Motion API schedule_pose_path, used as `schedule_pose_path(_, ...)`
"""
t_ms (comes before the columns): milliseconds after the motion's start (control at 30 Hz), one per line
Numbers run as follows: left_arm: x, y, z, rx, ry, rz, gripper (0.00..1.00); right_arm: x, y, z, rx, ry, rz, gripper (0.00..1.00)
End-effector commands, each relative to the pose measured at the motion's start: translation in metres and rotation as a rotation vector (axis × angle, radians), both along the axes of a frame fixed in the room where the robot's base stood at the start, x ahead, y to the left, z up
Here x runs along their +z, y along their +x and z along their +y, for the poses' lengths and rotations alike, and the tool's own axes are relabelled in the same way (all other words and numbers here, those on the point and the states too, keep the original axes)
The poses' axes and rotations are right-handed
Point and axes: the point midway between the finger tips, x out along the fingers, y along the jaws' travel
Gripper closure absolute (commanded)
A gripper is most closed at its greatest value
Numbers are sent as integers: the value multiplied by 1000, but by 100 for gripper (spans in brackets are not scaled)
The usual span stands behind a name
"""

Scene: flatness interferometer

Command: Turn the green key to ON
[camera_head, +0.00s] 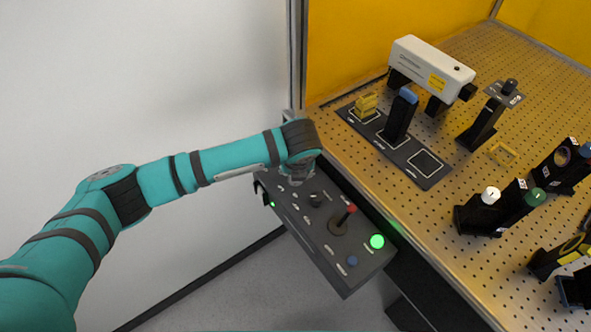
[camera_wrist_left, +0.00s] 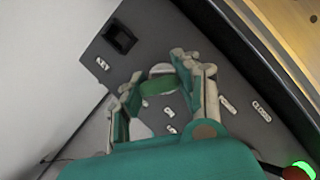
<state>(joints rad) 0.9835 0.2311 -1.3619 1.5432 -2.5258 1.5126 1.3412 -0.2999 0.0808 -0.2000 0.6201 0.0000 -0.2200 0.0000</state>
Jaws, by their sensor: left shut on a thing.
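My left gripper (camera_head: 299,180) reaches over the far left end of the dark control panel (camera_head: 318,245). In the left wrist view its two fingers (camera_wrist_left: 160,80) are closed around the green key (camera_wrist_left: 158,86), one on each side. The key's green top shows between the fingertips; its lower part and its seat are hidden by the gripper. In the head view the gripper and arm hide the key. My right gripper is in neither view.
The panel also bears a dark knob (camera_head: 315,200), a red-topped lever (camera_head: 346,217), a lit green button (camera_head: 377,241) and a blue button (camera_head: 352,261). A black square recess (camera_wrist_left: 120,38) is beyond the key. Right of the panel is a perforated bench (camera_head: 465,262) with optical parts.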

Motion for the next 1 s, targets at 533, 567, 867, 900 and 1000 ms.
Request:
schedule_pose_path(533,-3,-2,1,31,2,6,46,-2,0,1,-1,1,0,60)
schedule_pose_path(567,-2,-2,0,31,2,5,42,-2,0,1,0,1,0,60)
schedule_pose_path(867,0,-1,0,30,0,3,41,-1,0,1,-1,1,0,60)
schedule_pose_path(900,1,-1,0,30,0,2,41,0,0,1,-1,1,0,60)
schedule_pose_path(1000,7,-1,0,30,-1,2,41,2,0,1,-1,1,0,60)
